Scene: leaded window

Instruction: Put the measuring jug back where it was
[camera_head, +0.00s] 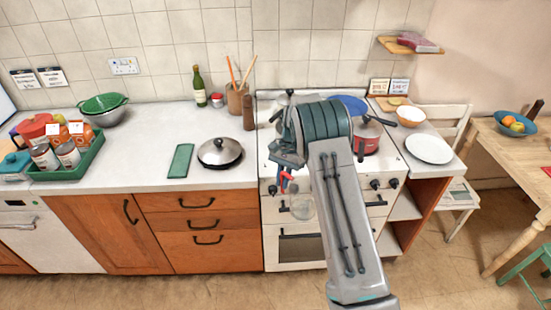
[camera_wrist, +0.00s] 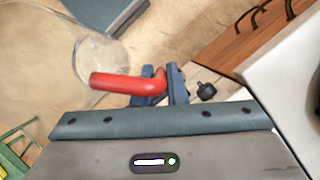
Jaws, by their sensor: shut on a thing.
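The measuring jug (camera_head: 302,208) is a clear vessel with a red handle, held in front of the stove, below the worktop's front edge. Its red handle also shows in the wrist view (camera_wrist: 112,82), with the clear body of the jug (camera_wrist: 75,45) at upper left. My gripper (camera_head: 285,174) is shut on the handle; its blue-grey fingers (camera_wrist: 163,84) sit around the handle's end in the wrist view. My arm hides part of the stove.
The worktop left of the stove holds a lidded pan (camera_head: 220,152), a green board (camera_head: 181,160) and a green tray (camera_head: 75,160) of tins. A red pot (camera_head: 367,138) stands on the stove (camera_head: 282,255). A white plate (camera_head: 429,149) lies right of it. Bare worktop shows around the pan.

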